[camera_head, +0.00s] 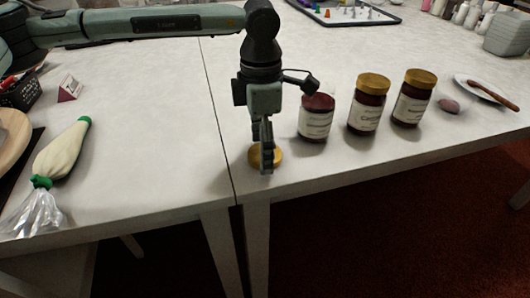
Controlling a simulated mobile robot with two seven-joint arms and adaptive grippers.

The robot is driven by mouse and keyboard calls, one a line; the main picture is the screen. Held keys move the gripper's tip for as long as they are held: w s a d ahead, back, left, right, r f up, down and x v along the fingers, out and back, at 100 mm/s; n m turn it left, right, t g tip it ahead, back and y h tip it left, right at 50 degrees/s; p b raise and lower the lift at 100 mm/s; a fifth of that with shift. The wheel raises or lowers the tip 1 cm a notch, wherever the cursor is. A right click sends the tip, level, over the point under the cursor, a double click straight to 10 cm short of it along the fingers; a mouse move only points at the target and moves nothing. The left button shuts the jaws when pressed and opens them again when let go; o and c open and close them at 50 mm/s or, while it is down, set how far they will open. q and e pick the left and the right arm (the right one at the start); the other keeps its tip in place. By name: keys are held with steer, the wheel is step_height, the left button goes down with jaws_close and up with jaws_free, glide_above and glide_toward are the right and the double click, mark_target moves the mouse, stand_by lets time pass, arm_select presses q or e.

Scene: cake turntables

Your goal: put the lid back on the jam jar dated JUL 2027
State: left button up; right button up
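A jam jar without a lid (315,121) stands upright on the table, its dark red top showing. Two more jam jars, the middle one (365,108) and the right one (412,99), stand beside it with gold lids on. The dates on the labels are too small to read. A loose gold lid (277,156) lies at the table's front, left of the open jar. My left gripper (267,163) points down at this lid, and its fingers hide the lid's middle. The fingers are seen edge-on, so I cannot tell their gap. My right gripper is not in view.
A piping bag (62,152) lies on the left table. A white plate (481,90) with a brown-handled utensil and a small reddish item (448,105) lie right of the jars. A tray (345,13) with small pieces stands behind. The table's front edge is close to the lid.

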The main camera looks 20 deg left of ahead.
arm_select(q)
steer(key=c, duration=0.4)
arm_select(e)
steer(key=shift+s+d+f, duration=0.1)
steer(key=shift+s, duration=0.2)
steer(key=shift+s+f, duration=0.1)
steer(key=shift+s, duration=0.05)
arm_select(q)
steer(key=shift+r, duration=0.1)
steer(key=shift+r, duration=0.25)
step_height(320, 180, up, 4)
steer(key=shift+f, duration=0.15)
steer(key=s+a+r, duration=0.2)
steer(key=s+r, duration=0.1)
steer(key=s, duration=0.2)
steer(key=s+a+r+b, duration=0.1)
steer(key=s+r, duration=0.2)
steer(key=s, duration=0.3)
steer(key=shift+a+r, duration=0.3)
steer(key=shift+a, duration=0.05)
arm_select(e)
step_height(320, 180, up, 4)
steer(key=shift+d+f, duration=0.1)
